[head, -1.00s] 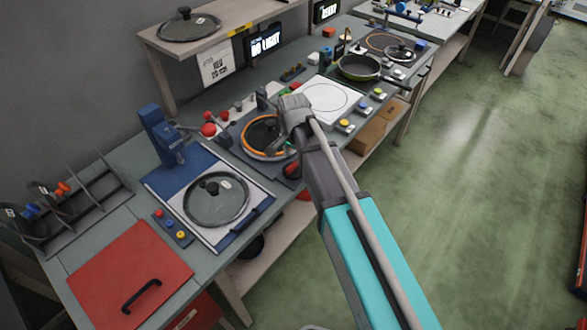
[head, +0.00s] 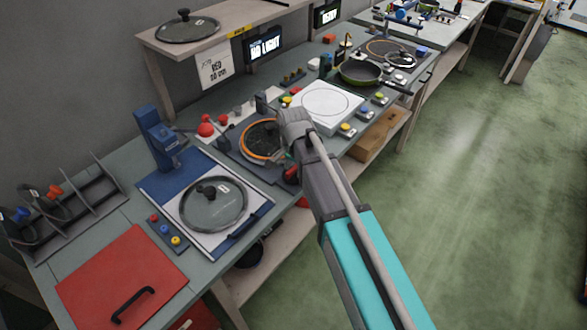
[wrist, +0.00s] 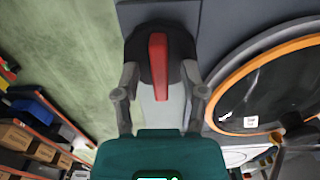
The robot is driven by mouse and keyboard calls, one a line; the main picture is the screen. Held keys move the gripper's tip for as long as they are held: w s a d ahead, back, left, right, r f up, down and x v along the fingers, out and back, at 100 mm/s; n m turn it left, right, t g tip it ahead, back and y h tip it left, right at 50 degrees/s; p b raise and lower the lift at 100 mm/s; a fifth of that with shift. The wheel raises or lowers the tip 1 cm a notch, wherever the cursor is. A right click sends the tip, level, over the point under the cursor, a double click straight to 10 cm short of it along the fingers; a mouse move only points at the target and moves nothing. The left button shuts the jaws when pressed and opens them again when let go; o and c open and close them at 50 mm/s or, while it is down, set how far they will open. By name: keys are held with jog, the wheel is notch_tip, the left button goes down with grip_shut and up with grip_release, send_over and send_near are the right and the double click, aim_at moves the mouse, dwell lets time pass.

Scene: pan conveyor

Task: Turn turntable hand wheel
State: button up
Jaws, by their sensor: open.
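The hand wheel is a dark round knob with a red bar across it (wrist: 158,66). In the head view it shows as a small red and dark part (head: 291,175) at the front of the turntable, partly behind my arm. The turntable (head: 243,148) has an orange ring around a dark disc; the ring also shows at the right of the wrist view (wrist: 222,90). My gripper (wrist: 160,95) is open, with one finger on each side of the red bar's near end in the picture. I cannot tell whether the fingers touch the wheel. In the head view my arm hides the gripper.
A glass lid (head: 214,205) lies on the blue and white station to the left. A white plate station (head: 327,100) and a green pan (head: 360,73) stand to the right. A red board with a black handle (head: 110,275) is at front left. The green floor (head: 460,200) is clear.

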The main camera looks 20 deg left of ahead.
grip_shut()
jog(key=shift+n, duration=0.4)
jog(key=n, duration=1.9)
dwell(0.5)
